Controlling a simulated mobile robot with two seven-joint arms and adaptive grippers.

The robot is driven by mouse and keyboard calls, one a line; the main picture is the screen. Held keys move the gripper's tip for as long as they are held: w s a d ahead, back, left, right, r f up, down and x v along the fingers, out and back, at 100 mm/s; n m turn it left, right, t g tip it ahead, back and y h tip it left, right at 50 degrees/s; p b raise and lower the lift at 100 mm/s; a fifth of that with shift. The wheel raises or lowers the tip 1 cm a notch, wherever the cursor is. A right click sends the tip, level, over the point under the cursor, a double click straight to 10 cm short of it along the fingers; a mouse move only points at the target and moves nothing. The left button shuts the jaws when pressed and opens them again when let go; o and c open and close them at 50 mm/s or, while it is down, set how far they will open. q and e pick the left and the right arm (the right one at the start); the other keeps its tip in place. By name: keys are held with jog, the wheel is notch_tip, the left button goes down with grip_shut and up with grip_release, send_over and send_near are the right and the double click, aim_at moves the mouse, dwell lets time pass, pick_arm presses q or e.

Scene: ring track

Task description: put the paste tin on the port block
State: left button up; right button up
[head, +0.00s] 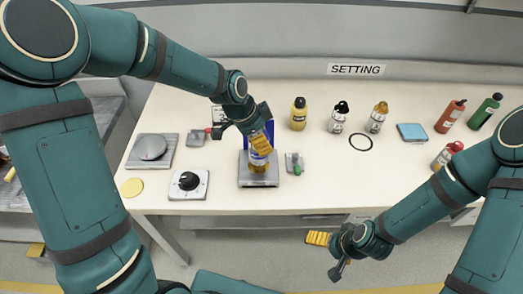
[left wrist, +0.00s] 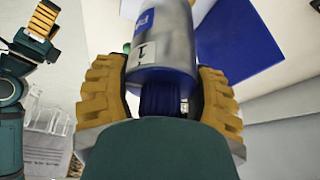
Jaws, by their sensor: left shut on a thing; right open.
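My left gripper (head: 262,145) is shut on a silver and blue can, which I take for the paste tin (left wrist: 165,38). The left wrist view shows its pale label with a 1, between my yellow fingers. In the head view the can (head: 258,158) is partly hidden by the fingers, right over a grey block (head: 258,182) with a blue upright panel (head: 271,131) behind. I cannot tell whether they touch, nor read a name on the block. My right gripper (head: 328,256) is open and empty, in front of the table's front edge.
On the white table (head: 225,200), a dial box (head: 188,184) and a plate with a round disc (head: 152,147) stand left. A small grey device with a green knob (head: 295,164) is close right of the block. Bottles, a black ring (head: 360,143) and a blue pad (head: 412,132) lie further right.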

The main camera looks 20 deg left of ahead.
pick_arm(q)
notch_tip(320, 180, down, 4)
jog(key=shift+f+b, duration=0.1)
jog(key=shift+b, duration=0.3)
jog(key=shift+f, duration=0.1)
jog(key=o, duration=1.3)
jog(key=shift+r, duration=0.3)
jog(key=p+v, duration=0.2)
jog(key=v, duration=1)
